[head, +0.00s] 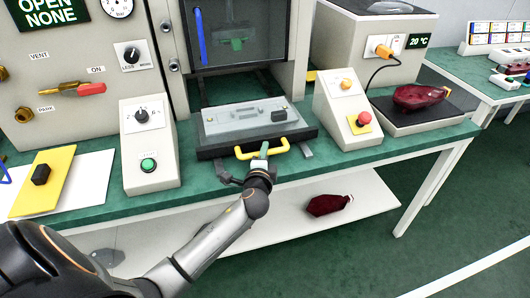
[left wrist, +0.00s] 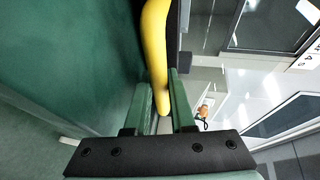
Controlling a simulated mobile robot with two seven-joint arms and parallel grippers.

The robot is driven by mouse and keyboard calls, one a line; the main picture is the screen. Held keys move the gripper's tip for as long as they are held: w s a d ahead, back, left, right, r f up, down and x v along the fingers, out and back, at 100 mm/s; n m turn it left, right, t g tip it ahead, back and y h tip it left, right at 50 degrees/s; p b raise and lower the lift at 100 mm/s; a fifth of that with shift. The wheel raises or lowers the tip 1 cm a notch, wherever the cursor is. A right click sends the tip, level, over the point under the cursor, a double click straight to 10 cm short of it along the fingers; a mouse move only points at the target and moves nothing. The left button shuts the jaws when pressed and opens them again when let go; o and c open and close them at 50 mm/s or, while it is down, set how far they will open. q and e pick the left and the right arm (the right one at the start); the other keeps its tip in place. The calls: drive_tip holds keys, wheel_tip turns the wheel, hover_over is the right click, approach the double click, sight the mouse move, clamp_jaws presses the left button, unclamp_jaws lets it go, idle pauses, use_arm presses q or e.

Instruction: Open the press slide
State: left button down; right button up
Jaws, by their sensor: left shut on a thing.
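The press slide (head: 240,120) is a grey plate on a dark base at the front of the press. It sticks out in front of the press opening, towards the table's front edge. A yellow handle (head: 275,150) is on its front. My left gripper (head: 262,152) is shut on this handle. In the left wrist view the yellow handle (left wrist: 155,50) runs between the two green fingers of the gripper (left wrist: 162,98). My right gripper does not show in either view.
A box with a green button (head: 148,165) stands left of the slide, and one with a red button (head: 364,119) stands right.

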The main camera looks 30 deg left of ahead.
use_arm(q)
drive_tip(key=s+d, duration=0.3)
drive_tip(key=shift+d, duration=0.35)
drive_tip(key=c, duration=1)
unclamp_jaws()
drive_tip(key=shift+a, duration=0.1)
drive_tip(key=shift+c, duration=0.2)
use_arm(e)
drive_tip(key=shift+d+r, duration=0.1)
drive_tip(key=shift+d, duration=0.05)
use_arm(q)
drive_tip(key=shift+p, duration=0.3)
drive_tip(key=shift+s, duration=0.25)
drive_tip(key=p+v, duration=0.2)
drive_tip(key=v, duration=1)
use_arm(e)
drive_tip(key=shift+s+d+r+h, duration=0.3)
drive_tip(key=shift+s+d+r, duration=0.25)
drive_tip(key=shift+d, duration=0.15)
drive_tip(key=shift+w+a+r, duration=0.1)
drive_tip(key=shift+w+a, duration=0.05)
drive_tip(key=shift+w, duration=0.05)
